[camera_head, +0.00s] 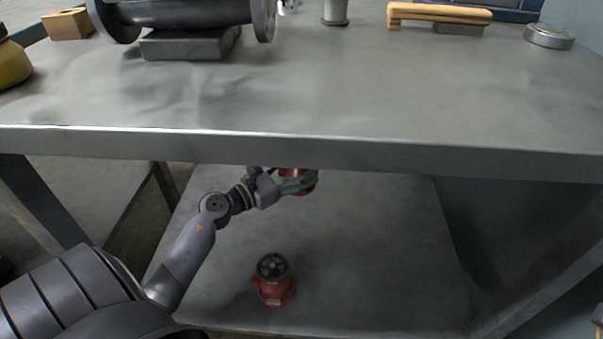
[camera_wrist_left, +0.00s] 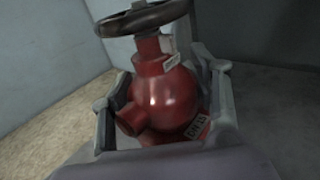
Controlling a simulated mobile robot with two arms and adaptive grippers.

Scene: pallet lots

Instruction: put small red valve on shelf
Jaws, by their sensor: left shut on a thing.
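My left gripper (camera_head: 284,184) reaches under the tabletop and is shut on a red valve (camera_head: 296,174). The tabletop's front edge hides the upper part of this valve. In the left wrist view the held red valve (camera_wrist_left: 165,98) has a round body, a side outlet, pale tags and a dark handwheel on top, with a finger on each side. A second red valve (camera_head: 275,291) with a dark handwheel stands upright on the lower shelf (camera_head: 375,270), nearer to me. My right gripper is not in view.
The grey tabletop (camera_head: 330,100) spans above my left arm. On it are a dark flanged pipe (camera_head: 185,12) on a block, a wooden-coloured handle (camera_head: 440,13) and a round metal disc (camera_head: 549,36). The lower shelf's right part is clear. Table legs (camera_head: 35,205) stand at the sides.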

